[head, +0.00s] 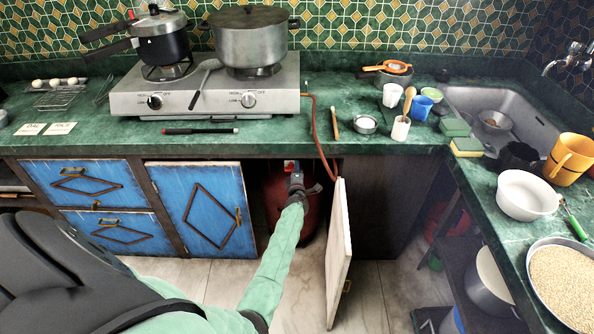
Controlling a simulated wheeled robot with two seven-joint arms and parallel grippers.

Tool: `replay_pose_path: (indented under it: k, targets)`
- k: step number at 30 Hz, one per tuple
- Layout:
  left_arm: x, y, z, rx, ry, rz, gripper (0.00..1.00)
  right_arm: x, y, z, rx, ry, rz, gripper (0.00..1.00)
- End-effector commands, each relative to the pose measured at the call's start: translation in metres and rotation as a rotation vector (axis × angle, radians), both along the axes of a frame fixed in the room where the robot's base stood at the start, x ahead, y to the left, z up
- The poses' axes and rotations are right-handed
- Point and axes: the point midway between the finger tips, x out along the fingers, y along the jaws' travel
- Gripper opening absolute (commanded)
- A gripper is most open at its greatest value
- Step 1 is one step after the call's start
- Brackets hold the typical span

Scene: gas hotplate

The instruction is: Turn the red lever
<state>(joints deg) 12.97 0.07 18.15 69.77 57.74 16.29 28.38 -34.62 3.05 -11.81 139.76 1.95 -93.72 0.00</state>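A small red part, which looks like the lever (287,164), shows at the top of a dark red gas cylinder (275,197) inside the open cupboard under the counter. My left gripper (293,168) reaches into the cupboard at the cylinder's top, right at the red part. The gripper and arm cover much of the valve. I cannot tell whether the fingers touch the lever, or whether they are open or shut. My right gripper is not in view.
The white cupboard door (339,256) stands open just right of my arm. A red-brown hose (325,150) runs from the hotplate (205,91) over the counter edge (250,147) down to the cupboard. A closed blue door (203,208) is left of the opening.

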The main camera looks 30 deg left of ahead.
Motion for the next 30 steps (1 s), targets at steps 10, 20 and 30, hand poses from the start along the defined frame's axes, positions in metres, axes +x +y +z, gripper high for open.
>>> replay_pose_path:
  k: [10, 20, 30]
  targets:
    - [-0.045, -0.028, -0.003, -0.003, 0.002, 0.0, 0.33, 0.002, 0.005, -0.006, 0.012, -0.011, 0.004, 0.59]
    - [-0.063, -0.038, -0.001, -0.001, 0.001, 0.001, 0.33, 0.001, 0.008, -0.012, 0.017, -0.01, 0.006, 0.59]
    - [-0.062, -0.038, -0.001, -0.001, 0.001, 0.001, 0.33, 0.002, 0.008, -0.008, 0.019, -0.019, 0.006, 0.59]
